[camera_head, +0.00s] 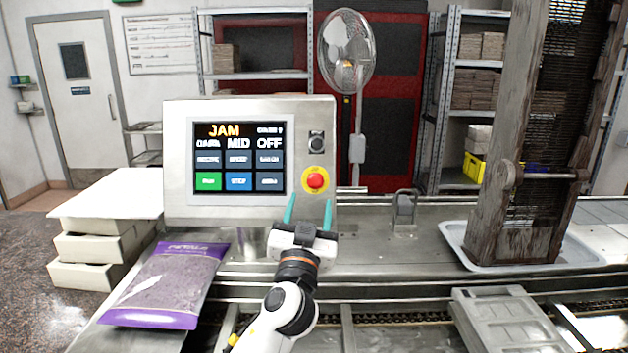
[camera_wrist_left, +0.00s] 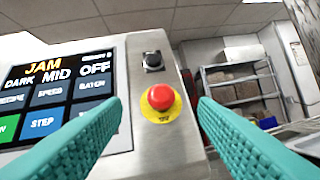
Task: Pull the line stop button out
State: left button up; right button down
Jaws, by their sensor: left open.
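The line stop button (camera_head: 316,181) is a red mushroom head on a yellow round plate, at the lower right of the grey control panel (camera_head: 250,105). In the left wrist view the red button (camera_wrist_left: 160,97) shows between my two teal fingers, farther off than their tips. My left gripper (camera_head: 309,209) is open and empty, just below and in front of the button, with its fingers pointing up toward the panel. No contact with the button shows. A black selector switch (camera_wrist_left: 153,61) sits above the button. My right gripper is not in view.
The panel's screen (camera_head: 238,158) reads JAM. A purple bag (camera_head: 165,285) lies at the left of the metal bench, beside stacked pale boxes (camera_head: 85,247). A small metal bracket (camera_head: 404,208) stands right of the panel. A tray (camera_head: 450,238) under a wooden frame is farther right.

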aim_at(315, 184)
pick_arm(q)
jog(key=x, duration=0.4)
jog(key=shift+w+f+p, duration=0.15)
jog(key=shift+f+p, duration=0.05)
jog(key=shift+p, duration=0.15)
jog(key=shift+x, duration=1)
jog(key=shift+w+r, duration=0.1)
jog(key=shift+w, duration=0.15)
jog(key=shift+w+d, duration=0.1)
jog(key=shift+w, duration=0.2)
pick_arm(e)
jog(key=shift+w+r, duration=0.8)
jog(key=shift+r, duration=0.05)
pick_arm(q)
jog(key=shift+c, duration=0.3)
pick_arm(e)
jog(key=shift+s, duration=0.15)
